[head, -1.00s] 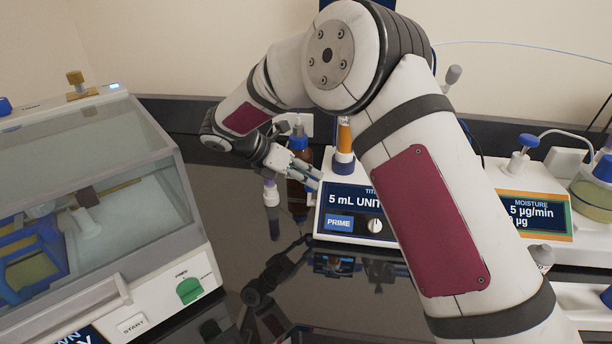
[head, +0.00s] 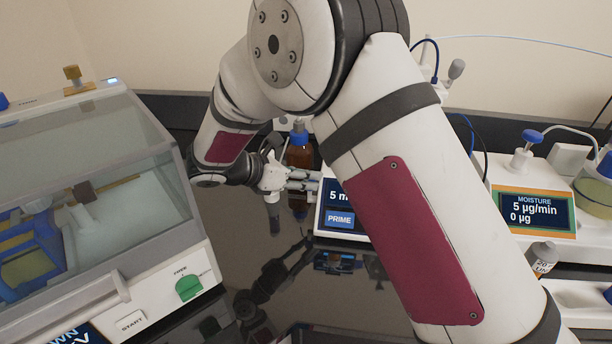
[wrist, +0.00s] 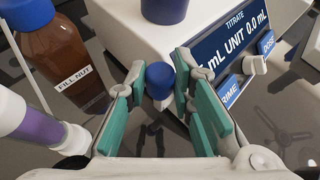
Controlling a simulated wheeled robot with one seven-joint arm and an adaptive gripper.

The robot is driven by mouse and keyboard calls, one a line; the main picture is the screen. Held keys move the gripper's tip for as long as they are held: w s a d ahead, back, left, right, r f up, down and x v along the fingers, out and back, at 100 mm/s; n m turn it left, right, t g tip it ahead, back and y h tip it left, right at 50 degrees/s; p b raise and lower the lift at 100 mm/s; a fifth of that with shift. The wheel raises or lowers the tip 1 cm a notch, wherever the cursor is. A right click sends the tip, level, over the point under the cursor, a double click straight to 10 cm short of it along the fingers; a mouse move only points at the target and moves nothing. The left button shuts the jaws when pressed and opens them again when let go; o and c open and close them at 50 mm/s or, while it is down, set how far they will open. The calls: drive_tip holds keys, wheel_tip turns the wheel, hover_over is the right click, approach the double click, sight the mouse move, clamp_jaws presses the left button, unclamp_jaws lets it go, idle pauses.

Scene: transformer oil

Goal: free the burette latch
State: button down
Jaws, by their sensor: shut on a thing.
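The titrator's burette unit (head: 340,222), a white box with a dark blue "5 mL UNIT" panel, stands on the dark bench in the head view, partly hidden behind my arm. It also shows in the wrist view (wrist: 205,45). A small blue-capped knob (wrist: 160,80), which looks like the burette latch, sits at the unit's near left side. My gripper (head: 314,180) is at that side, and its teal-padded fingers (wrist: 162,92) are shut on the knob in the wrist view. The knob's lower part is hard to make out, and the head view hides the knob.
An amber bottle (wrist: 62,50) with a blue cap stands left of the unit. A white and purple object (wrist: 40,128) lies close to my gripper's left side. A clear-lidded instrument (head: 110,190) is at left and a moisture meter (head: 530,205) at right.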

drive_tip(key=shift+s+a+f, duration=0.1)
drive_tip(key=shift+a, duration=0.15)
drive_tip(key=c, duration=1.4)
unclamp_jaws()
drive_tip(key=shift+o, duration=0.2)
drive_tip(key=shift+d, duration=0.1)
wheel_tip(320, 180, up, 10)
drive_tip(key=shift+c, duration=0.2)
